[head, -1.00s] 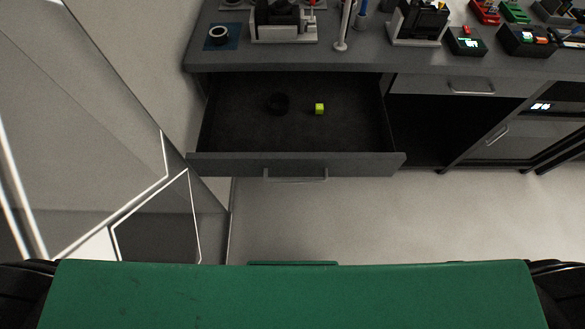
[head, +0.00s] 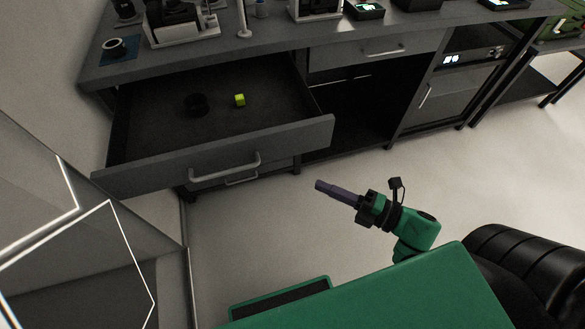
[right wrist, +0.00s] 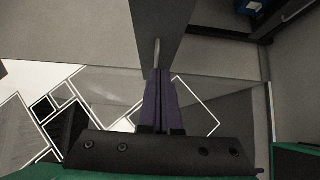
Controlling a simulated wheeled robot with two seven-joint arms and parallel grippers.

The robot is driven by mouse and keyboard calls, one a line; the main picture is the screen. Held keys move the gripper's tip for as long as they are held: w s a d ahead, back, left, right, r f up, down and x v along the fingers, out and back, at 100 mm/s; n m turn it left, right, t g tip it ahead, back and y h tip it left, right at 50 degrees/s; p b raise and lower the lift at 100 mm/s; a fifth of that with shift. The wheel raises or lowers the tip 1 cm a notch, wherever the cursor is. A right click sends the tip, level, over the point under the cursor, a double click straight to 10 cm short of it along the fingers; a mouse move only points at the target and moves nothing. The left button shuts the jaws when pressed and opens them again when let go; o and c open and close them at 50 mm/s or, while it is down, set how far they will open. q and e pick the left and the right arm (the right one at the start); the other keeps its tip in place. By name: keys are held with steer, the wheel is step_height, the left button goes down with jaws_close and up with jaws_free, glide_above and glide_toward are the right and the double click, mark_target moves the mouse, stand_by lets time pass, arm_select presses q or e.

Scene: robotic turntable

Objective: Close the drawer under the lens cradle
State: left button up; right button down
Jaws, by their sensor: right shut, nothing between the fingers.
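The drawer (head: 290,144) under the left part of the grey workbench is pulled open. Its front has a silver bar handle (head: 226,168). The lens cradle cannot be told for sure among the bench-top devices. My left gripper is not in view.
A grey workbench (head: 270,42) carries several devices along its top. A second drawer (head: 372,52), shut, is to the right, above an open dark bay. A glass-like panel with white edges (head: 80,260) stands at left. The floor (head: 480,160) at right is clear.

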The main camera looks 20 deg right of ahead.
steer(key=x, duration=0.4)
steer(key=w+d+x, duration=0.1)
steer(key=x, duration=0.3)
steer(key=w+d+x, duration=0.1)
steer(key=x, duration=0.3)
steer(key=shift+w+a, duration=0.2)
steer(key=shift+w, duration=0.1)
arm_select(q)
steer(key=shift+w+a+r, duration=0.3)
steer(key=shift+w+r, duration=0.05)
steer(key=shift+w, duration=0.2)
arm_select(e)
steer(key=shift+w, duration=0.1)
